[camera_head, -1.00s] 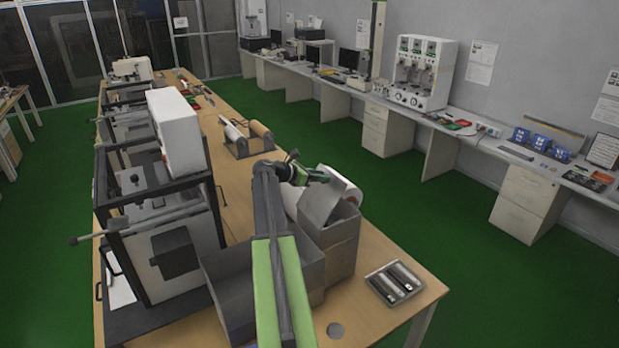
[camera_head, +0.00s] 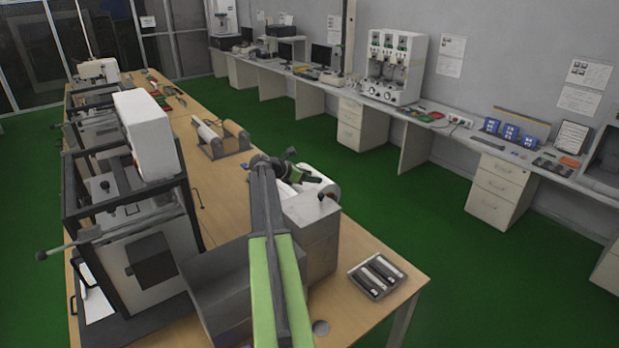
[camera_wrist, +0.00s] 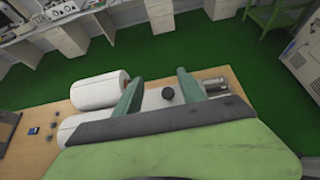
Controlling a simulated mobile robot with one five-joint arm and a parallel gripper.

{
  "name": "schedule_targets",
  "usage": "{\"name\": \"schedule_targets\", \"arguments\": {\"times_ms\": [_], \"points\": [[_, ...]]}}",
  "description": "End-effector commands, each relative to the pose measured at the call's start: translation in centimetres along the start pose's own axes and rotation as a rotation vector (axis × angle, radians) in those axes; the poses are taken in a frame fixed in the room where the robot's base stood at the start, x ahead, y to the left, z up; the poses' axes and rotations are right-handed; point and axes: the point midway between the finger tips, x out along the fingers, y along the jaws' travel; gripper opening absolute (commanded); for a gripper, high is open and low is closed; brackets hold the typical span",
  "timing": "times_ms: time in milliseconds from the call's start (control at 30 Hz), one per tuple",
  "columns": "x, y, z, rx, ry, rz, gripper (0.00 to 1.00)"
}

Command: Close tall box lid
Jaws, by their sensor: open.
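The tall grey box (camera_head: 320,255) stands on the wooden table. Its lid (camera_head: 305,208) lies roughly flat over the top, with a small dark knob (camera_head: 321,197) on it. My gripper (camera_head: 309,179) is open, just above and behind the lid at its far side. In the wrist view, my gripper's two green fingers (camera_wrist: 160,75) are spread apart, and the dark knob (camera_wrist: 167,93) shows between them against the pale lid (camera_wrist: 153,101). The gripper holds nothing. Whether a finger touches the lid cannot be told.
A lower open grey box (camera_head: 215,290) adjoins the tall box on the left. White rolls (camera_wrist: 98,91) lie close behind it. A metal tray (camera_head: 378,276) sits at the front right. A black-framed machine (camera_head: 140,230) stands at the left. Green floor lies clear to the right.

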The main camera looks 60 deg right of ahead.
Motion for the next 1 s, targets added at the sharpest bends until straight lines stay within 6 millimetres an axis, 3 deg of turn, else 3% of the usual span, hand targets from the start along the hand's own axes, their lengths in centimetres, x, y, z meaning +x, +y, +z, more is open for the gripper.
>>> {"name": "schedule_targets", "arguments": {"times_ms": [367, 467, 800, 1000], "points": [[-0.9, 0.0, 0.2, -0.001, -0.001, 0.000, 0.49], [-3.0, 0.0, 0.4, -0.002, -0.001, 0.001, 0.49], [-12.6, 0.0, 0.6, -0.002, -0.001, 0.001, 0.49], [-16.4, 0.2, 0.3, -0.002, -0.001, 0.001, 0.49]]}}
